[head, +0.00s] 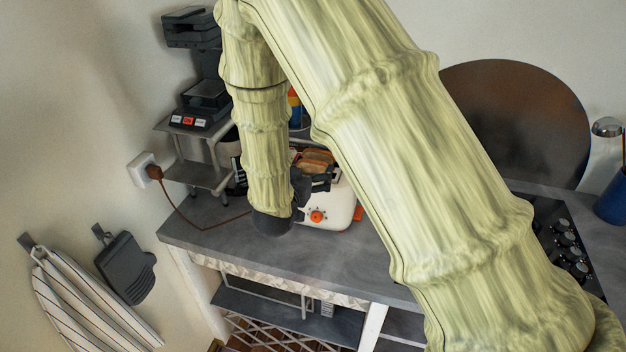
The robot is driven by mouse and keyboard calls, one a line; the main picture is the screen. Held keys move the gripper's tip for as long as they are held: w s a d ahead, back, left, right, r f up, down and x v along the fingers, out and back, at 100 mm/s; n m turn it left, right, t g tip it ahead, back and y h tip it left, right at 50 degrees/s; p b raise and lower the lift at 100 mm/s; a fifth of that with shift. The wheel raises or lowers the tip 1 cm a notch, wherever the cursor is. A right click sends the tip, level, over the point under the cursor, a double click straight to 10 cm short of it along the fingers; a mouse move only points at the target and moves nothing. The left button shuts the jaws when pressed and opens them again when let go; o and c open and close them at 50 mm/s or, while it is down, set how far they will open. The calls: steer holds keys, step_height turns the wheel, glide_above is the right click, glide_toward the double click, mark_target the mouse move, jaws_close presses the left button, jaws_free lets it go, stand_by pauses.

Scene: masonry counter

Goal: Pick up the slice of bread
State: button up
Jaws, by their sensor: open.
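Browned bread (315,158) shows at the top of a white toaster (335,204) with an orange knob, on the grey counter. I cannot tell how many slices there are. My gripper (316,181) is dark and sits just in front of the bread, over the toaster's upper left part. It is open, and I see nothing held in it. I cannot tell whether the fingers touch the toaster or the bread.
A black machine (205,100) stands on a small metal rack (198,174) at the left. A brown cord (190,220) runs from the wall socket across the counter. A hob with black knobs (568,245) and a blue container (612,200) are at the right. The front counter strip (330,262) is clear.

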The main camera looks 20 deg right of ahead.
mark_target(313, 163)
steer(key=shift+f+b+x, duration=0.2)
steer(key=shift+b+x, duration=0.3)
steer(key=shift+x, duration=2.65)
steer(key=shift+s, duration=0.15)
steer(key=shift+c, duration=0.6)
steer(key=c, duration=0.6)
